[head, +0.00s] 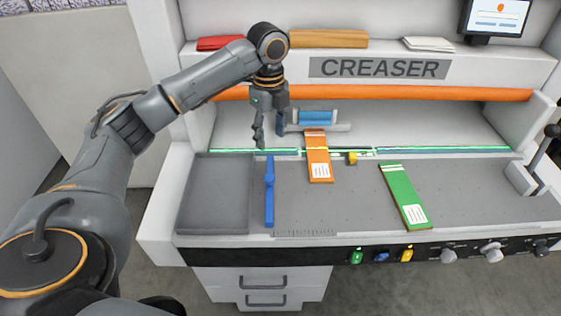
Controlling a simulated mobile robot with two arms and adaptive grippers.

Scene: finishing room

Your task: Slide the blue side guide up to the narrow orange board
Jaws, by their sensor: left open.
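The blue side guide (269,197) stands on the grey bed of the creaser, running front to back, with a small knob partway along it. The narrow orange board (319,160) lies to its right, slightly tilted, with a white label at its near end. A clear gap of bare bed separates the two. My left gripper (269,141) is open and empty, with its fingers pointing down above the far end of the guide. It appears apart from both guide and board. My right gripper is not in view.
A green board (403,196) lies further right on the bed (350,205). A small yellow piece (352,158) sits right of the orange board. A blue block (318,118) is behind it. A grey tray (214,195) lies left of the guide. A lever (545,145) stands far right.

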